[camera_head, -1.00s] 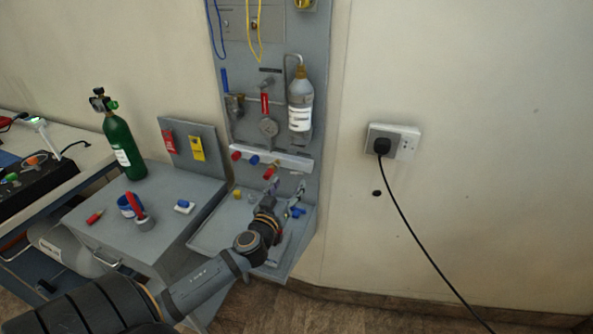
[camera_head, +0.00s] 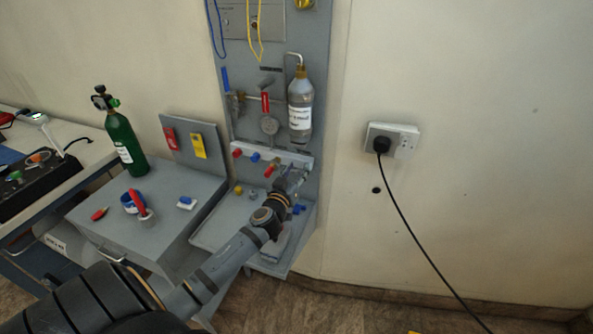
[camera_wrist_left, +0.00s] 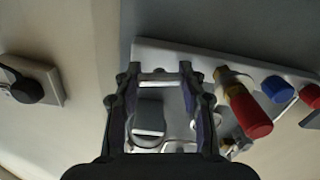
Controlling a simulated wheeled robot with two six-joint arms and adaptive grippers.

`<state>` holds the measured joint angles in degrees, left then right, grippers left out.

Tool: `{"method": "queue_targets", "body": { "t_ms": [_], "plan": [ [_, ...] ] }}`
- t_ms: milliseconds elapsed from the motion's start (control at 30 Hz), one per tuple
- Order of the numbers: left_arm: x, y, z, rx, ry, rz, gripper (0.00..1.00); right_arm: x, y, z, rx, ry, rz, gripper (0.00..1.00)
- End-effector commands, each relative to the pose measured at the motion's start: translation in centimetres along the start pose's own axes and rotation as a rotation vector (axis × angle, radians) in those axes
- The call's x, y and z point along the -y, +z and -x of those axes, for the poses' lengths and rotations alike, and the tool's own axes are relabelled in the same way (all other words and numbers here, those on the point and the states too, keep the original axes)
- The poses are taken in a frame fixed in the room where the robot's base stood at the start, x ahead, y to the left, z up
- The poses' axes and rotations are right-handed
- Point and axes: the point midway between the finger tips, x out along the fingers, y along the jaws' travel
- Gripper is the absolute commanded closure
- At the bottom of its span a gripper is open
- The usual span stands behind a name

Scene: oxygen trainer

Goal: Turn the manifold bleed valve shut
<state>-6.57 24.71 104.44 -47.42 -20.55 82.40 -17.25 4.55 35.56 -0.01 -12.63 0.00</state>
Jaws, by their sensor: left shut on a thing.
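The manifold (camera_head: 300,160) is a pale bar across the grey wall panel. A red knob (camera_head: 238,153), a blue knob (camera_head: 255,158) and a red knob on a brass stem (camera_head: 270,171) project from it. In the left wrist view, the brass-stemmed red knob (camera_wrist_left: 247,112) is beside my left gripper (camera_wrist_left: 162,74), outside the fingers. My left gripper (camera_head: 297,177) is at the bar's right end, shut on a small part that its fingers largely hide; I cannot tell whether this is the bleed valve. A grey block (camera_wrist_left: 149,120) shows between the fingers.
A grey tray (camera_head: 212,232) below the manifold holds small yellow and blue parts. A labelled bottle (camera_head: 300,108) hangs above. A socket with a black plug (camera_head: 382,145) is on the right wall.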

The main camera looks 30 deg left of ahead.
Motion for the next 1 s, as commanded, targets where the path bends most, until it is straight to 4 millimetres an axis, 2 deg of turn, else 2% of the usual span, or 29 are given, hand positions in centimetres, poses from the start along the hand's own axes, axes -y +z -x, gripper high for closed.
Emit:
{"method": "queue_targets", "body": {
  "t_ms": [33,100,467,1000],
  "plan": [
    [0.00,0.01,0.00,0.000,0.000,0.000,0.83,0.01,-0.02,0.00,0.000,0.000,0.000,0.60],
    [0.00,0.01,0.00,0.000,0.000,0.000,0.91,0.01,-0.03,0.00,0.000,0.000,0.000,0.60],
    [-0.02,0.08,0.01,0.000,0.000,-0.073,0.91,0.03,-0.03,-0.23,-0.001,0.000,0.000,0.60],
    [-0.23,0.12,0.01,0.001,-0.001,-0.535,0.91,0.06,0.01,-0.77,-0.001,0.000,0.000,0.60]
  ]
}}
